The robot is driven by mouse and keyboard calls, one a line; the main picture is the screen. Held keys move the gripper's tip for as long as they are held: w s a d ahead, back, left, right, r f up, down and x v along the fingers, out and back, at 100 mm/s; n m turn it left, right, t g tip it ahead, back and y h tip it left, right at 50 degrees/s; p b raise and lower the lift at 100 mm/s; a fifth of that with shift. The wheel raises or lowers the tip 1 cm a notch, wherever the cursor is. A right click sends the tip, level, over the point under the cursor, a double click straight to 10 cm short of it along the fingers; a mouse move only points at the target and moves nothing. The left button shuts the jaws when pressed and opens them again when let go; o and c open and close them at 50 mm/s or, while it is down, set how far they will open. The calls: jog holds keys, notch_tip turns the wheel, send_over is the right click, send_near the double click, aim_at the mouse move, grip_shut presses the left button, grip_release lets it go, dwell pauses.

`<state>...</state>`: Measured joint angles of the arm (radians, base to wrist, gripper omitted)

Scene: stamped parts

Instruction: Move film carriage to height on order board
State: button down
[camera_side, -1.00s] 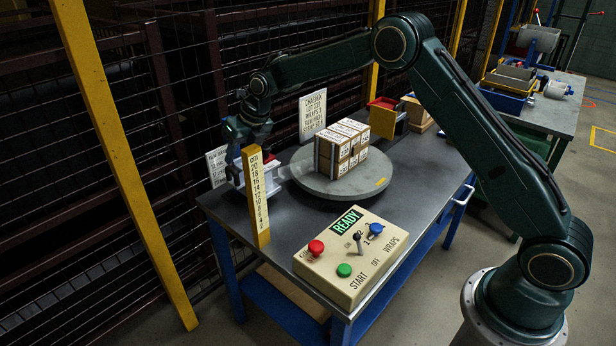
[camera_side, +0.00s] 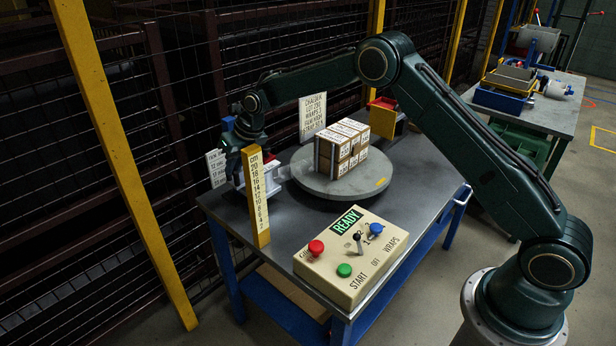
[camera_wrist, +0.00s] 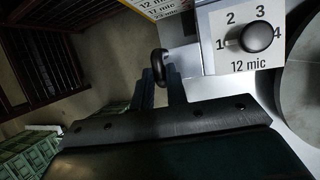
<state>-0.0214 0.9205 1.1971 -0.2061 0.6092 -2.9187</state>
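In the side view my gripper (camera_side: 238,152) is at the back left of the table, behind the yellow height scale (camera_side: 259,195) marked in cm; its fingertips are mostly hidden. In the wrist view my gripper's two dark fingers (camera_wrist: 162,88) stand apart, with a black rounded handle (camera_wrist: 161,64) at the gap between their tips. The handle is beside a white box, apparently the film carriage (camera_wrist: 208,56), with a black knob, numbers 1 to 4 and "12 mic". The order board (camera_side: 313,115) stands behind the turntable; its film height line is too small to read surely.
A grey turntable (camera_side: 374,184) bears stacked cartons (camera_side: 341,147). A control panel (camera_side: 375,245) with a READY sign, buttons and a lever is at the front. A white chart (camera_side: 216,168) stands at the back left. Wire fencing runs behind the table.

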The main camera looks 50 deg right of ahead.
jog(key=shift+r, duration=3.4)
jog(key=c, duration=1.4)
grip_release()
jog(key=shift+f, duration=0.1)
jog(key=v, duration=1.4)
jog(key=shift+a, duration=0.1)
